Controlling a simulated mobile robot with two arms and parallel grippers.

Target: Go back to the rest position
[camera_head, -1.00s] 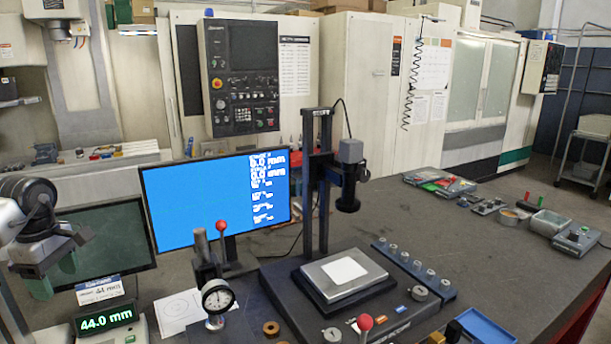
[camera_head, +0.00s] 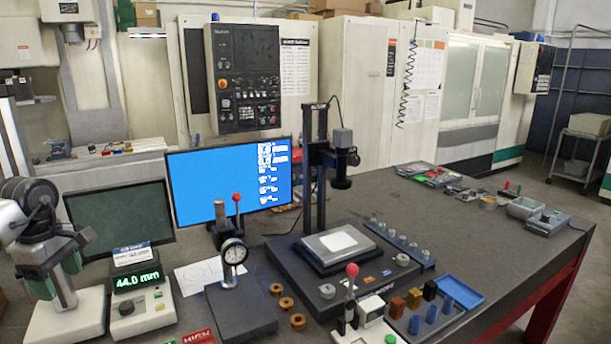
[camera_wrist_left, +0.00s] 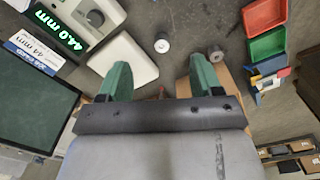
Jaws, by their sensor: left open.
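My left gripper (camera_head: 58,275) is at the left edge of the head view, above the bench beside the digital readout. Its two green fingers are apart. In the left wrist view the fingers (camera_wrist_left: 158,78) are spread with nothing held between them. A white base plate of a device (camera_wrist_left: 128,60) lies below and behind them. My right gripper is in neither view.
The readout (camera_head: 140,290) shows 44.0 mm. A dark screen (camera_head: 120,225) and a blue monitor (camera_head: 230,175) stand behind. A dial gauge (camera_head: 233,253), brass rings (camera_head: 284,303) and a camera stand (camera_head: 318,180) occupy the bench. The bench's right middle (camera_head: 460,225) is clear.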

